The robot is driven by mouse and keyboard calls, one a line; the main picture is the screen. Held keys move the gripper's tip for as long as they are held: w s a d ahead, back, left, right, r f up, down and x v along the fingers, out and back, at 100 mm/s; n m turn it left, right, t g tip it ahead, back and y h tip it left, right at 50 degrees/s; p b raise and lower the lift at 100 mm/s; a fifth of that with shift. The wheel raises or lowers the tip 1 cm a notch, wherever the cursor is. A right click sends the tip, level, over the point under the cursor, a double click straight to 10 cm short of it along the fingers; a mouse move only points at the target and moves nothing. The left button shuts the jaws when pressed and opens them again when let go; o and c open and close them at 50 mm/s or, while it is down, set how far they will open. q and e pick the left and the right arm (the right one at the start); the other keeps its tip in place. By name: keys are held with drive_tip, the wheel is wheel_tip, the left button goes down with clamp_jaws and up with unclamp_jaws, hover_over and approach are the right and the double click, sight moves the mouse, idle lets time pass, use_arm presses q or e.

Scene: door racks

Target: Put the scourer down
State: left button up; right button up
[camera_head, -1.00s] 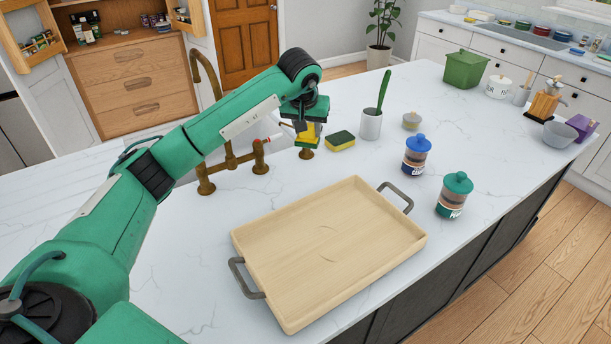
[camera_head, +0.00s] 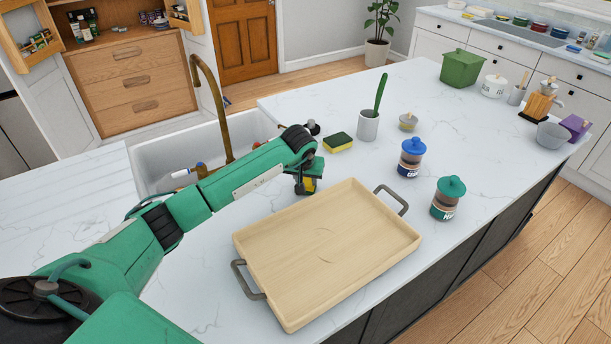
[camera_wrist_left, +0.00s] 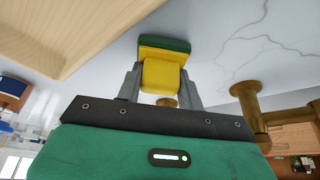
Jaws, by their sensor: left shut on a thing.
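My left gripper (camera_head: 306,186) is low over the white counter, just behind the far left edge of the tray. It is shut on a yellow scourer (camera_wrist_left: 162,76), which shows between the two fingers in the left wrist view. A green layer shows at that view's top of the yellow block. In the head view the held scourer is mostly hidden by the gripper. I cannot tell whether it touches the counter. Another yellow and green scourer (camera_head: 338,142) lies on the counter, behind and right of the gripper. My right gripper is not in view.
A wooden tray (camera_head: 325,295) with grey handles lies in front of the gripper. A grey cup (camera_head: 368,127) with a green-handled tool, a blue-lidded jar (camera_head: 411,158) and a green-lidded jar (camera_head: 447,200) stand to the right. A brass tap (camera_head: 222,110) and sink are to the left.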

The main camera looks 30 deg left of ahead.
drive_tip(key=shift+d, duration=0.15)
use_arm(q)
drive_tip(key=shift+f, duration=0.2)
drive_tip(key=o, duration=1)
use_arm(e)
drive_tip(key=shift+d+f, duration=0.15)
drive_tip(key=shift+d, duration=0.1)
use_arm(q)
drive_tip(key=shift+r, duration=0.2)
drive_tip(key=b+v, duration=0.3)
drive_tip(key=v, duration=0.9)
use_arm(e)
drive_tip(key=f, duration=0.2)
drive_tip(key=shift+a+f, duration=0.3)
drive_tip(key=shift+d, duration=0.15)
use_arm(q)
drive_tip(key=shift+f, duration=0.1)
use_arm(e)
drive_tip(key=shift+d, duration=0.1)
